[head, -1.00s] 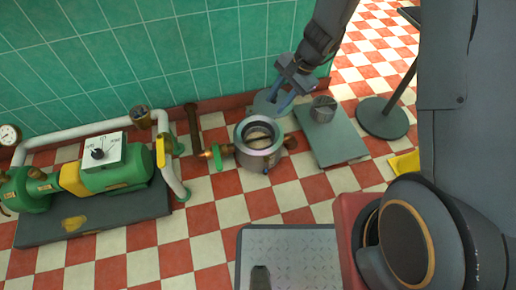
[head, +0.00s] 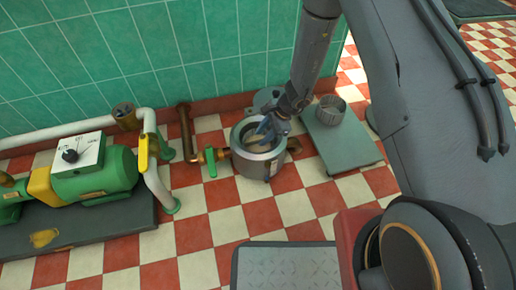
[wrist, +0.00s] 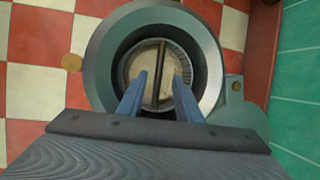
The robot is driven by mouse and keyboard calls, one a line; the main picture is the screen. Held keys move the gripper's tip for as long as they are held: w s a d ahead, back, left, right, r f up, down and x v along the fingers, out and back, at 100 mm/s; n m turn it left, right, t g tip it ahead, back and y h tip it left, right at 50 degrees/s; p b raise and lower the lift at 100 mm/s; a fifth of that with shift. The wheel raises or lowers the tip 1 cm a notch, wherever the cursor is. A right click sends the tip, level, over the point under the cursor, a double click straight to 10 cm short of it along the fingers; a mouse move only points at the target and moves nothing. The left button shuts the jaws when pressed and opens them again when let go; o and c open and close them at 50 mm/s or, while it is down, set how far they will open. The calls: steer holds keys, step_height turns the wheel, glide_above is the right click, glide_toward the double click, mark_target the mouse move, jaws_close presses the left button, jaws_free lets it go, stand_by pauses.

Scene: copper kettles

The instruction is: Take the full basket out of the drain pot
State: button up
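The drain pot (head: 258,166) is a grey metal cylinder on the tiled floor, open at the top. In the wrist view, its wide rim (wrist: 206,48) surrounds a round basket (wrist: 145,62) filled with pale matter. A thin dark handle bar (wrist: 162,62) crosses the basket's middle. My gripper (head: 266,132) reaches down into the pot's mouth. In the wrist view, its two blue fingers (wrist: 160,80) are apart, one on each side of the bar, with gaps showing. The fingers hide part of the near side of the basket.
A second, metal basket (head: 330,108) stands on a grey-green board (head: 344,148) right of the pot. A grey disc (head: 266,97) lies behind the pot. A pipe with a green-handled valve (head: 210,166) joins its left side. A green pump (head: 98,178) stands at left.

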mark_target(259, 141)
steer(key=b+x, duration=0.3)
steer(key=x, duration=0.2)
steer(key=shift+d+f, duration=0.1)
steer(key=shift+d, duration=0.05)
jaws_close()
